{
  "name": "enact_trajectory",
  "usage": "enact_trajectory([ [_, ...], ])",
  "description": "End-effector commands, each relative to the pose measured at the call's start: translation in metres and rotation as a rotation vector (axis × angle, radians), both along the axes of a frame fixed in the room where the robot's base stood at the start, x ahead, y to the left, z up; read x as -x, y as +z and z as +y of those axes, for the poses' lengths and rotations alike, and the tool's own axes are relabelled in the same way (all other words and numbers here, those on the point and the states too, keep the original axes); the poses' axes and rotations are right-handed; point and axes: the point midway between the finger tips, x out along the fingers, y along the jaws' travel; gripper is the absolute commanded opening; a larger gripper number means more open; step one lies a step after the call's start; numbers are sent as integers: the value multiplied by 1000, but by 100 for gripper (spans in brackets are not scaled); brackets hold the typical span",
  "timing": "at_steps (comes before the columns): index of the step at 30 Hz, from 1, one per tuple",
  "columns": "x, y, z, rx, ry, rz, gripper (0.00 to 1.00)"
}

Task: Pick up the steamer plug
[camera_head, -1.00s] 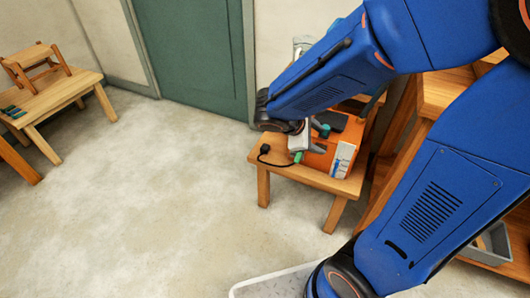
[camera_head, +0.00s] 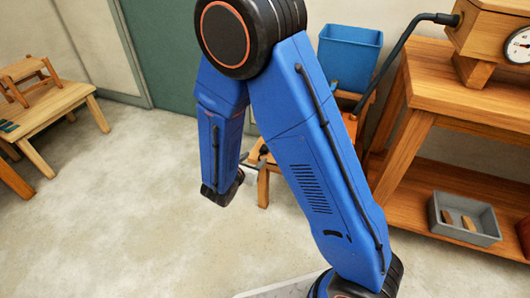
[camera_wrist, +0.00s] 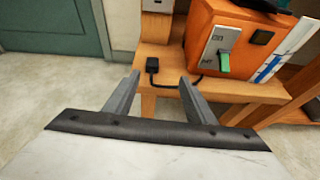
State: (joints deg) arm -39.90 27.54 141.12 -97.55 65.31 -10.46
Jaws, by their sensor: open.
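The steamer plug (camera_wrist: 152,65) is a small black block with a dark cord, lying on the wooden stool top (camera_wrist: 158,52) in the wrist view. Its cord runs right toward the orange steamer (camera_wrist: 235,40), which has a green switch (camera_wrist: 223,62). My gripper (camera_wrist: 159,78) is open and empty. Its two grey fingers point toward the stool's front edge, with the plug appearing between their tips but farther off. In the head view my arm hides the plug and most of the stool (camera_head: 263,188).
A wooden bench (camera_head: 440,90) at right bears a box with a gauge (camera_head: 521,45) and a black hose (camera_head: 395,50). A grey tray (camera_head: 465,220) is on its lower shelf.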

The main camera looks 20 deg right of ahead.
Motion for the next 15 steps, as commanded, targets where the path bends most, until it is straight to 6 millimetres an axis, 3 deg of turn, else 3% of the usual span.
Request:
enact_trajectory([
  [5, -4, -11, 11, 26, 48, 14, 50],
  [15, -37, -28, -14, 26, 45, 15, 50],
])
